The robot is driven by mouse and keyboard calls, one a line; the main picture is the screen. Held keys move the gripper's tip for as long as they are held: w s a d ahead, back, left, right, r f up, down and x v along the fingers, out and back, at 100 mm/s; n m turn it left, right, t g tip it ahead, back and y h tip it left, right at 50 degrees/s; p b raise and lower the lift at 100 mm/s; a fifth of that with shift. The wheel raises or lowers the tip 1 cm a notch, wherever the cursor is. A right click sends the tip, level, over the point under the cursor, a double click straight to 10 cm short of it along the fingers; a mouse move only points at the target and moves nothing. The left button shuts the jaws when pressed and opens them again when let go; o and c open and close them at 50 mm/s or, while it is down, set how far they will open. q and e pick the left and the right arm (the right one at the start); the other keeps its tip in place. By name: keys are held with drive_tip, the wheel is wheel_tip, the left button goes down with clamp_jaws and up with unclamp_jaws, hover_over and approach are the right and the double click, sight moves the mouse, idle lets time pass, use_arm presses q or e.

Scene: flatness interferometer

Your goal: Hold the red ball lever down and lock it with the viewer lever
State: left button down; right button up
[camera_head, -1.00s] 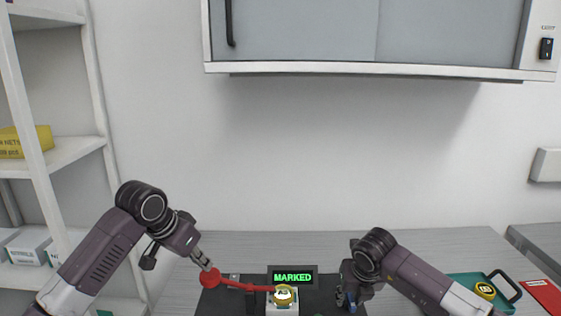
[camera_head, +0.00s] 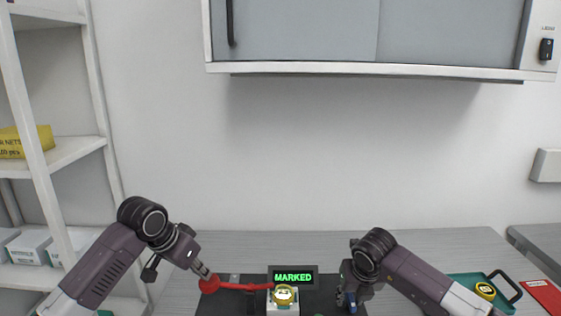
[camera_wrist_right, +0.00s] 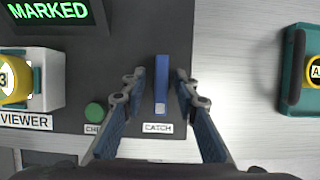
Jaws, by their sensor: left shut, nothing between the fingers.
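The red ball lever (camera_head: 209,284) is at the left of a dark instrument base, its red arm running almost level to the right towards a white block. My left gripper (camera_head: 205,273) is shut, its tips at the top of the ball, apparently touching it. A blue lever (camera_wrist_right: 160,85) stands by the CATCH label in the right wrist view. My right gripper (camera_wrist_right: 160,98) is open around it, one finger on each side with gaps showing. The white viewer block (camera_wrist_right: 42,78) with a yellow round part is at the left, above a VIEWER label.
A display (camera_head: 293,277) on the base reads MARKED in green. A green button (camera_wrist_right: 95,112) sits left of the catch. A green tray (camera_head: 470,281) with a yellow round piece lies at the right. A shelf rack stands at the left, and a cabinet hangs above.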

sight(202, 283)
use_arm(q)
drive_tip(key=shift+f, duration=2.15)
use_arm(e)
drive_tip(key=c, duration=0.6)
drive_tip(key=n+y, duration=0.1)
drive_tip(key=n, duration=0.2)
drive_tip(key=shift+d, duration=0.15)
drive_tip(key=shift+c, duration=0.2)
drive_tip(key=shift+n+y, duration=0.4)
drive_tip(key=shift+n, duration=0.5)
